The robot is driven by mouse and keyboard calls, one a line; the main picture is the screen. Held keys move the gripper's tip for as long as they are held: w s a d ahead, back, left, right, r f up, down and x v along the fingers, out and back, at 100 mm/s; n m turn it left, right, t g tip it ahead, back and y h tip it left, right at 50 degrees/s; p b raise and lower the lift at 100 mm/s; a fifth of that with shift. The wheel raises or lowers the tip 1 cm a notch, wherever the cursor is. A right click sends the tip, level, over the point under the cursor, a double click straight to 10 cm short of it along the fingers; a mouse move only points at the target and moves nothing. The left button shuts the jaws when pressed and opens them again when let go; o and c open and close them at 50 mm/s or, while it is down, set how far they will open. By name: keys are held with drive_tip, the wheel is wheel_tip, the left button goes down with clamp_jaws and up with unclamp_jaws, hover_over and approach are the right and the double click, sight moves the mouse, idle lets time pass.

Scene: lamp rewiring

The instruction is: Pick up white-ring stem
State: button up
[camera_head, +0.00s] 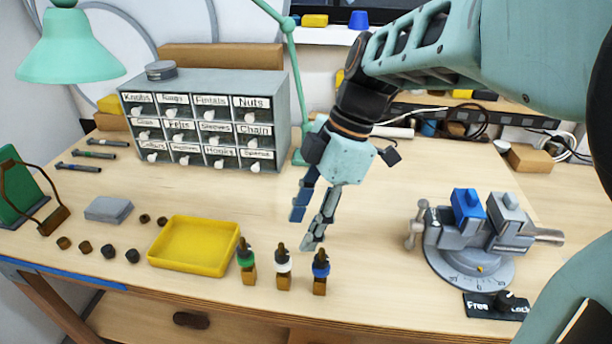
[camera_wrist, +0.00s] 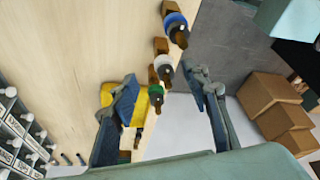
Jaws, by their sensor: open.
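The white-ring stem (camera_head: 283,268) stands upright near the table's front edge, with a brown block-like base, a white band and a dark tip. It is the middle of three in a row, between the green-ring stem (camera_head: 246,262) and the blue-ring stem (camera_head: 320,272). My gripper (camera_head: 305,228) is open and empty, pointing down above and behind the row. In the wrist view the white-ring stem (camera_wrist: 162,66) shows beyond the open fingers (camera_wrist: 164,88), apart from them. The green-ring stem (camera_wrist: 156,92) appears between the fingertips in that view; depth there is hard to tell.
A yellow tray (camera_head: 194,246) lies just left of the stems. A labelled drawer cabinet (camera_head: 205,120) stands behind. The tabletop between is clear.

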sight(283, 266)
drive_tip(key=x, duration=1)
drive_tip(key=shift+s+a+f, duration=0.1)
drive_tip(key=shift+s+a, duration=0.3)
clamp_jaws()
